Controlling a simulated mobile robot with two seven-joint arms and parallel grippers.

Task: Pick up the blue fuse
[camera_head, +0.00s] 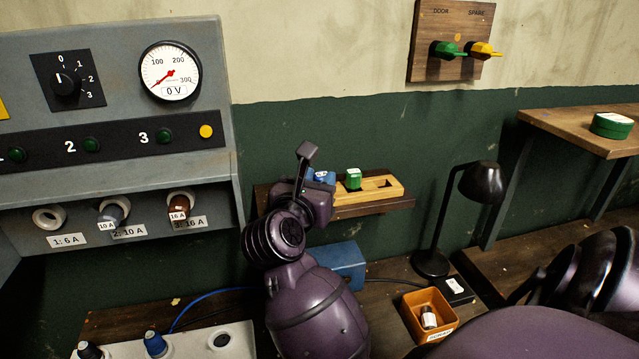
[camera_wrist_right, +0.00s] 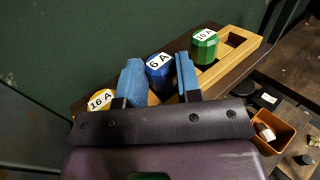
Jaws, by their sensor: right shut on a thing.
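The blue fuse (camera_wrist_right: 158,72), with a white "6 A" label on top, stands in the wooden rack (camera_head: 372,195) on the wall shelf. In the wrist view my right gripper (camera_wrist_right: 158,78) has its two blue finger pads closed on either side of it. In the head view the right gripper (camera_head: 316,183) is over the left part of the rack and mostly covers the fuse. Whether the fuse has lifted from its slot cannot be told. My left gripper is not in view.
A green "10 A" fuse (camera_wrist_right: 204,47) stands just right of the blue one, with empty slots beyond. A yellow "16 A" fuse (camera_wrist_right: 101,100) is close on the left. A black lamp (camera_head: 480,182) and an orange box (camera_head: 430,315) are to the right.

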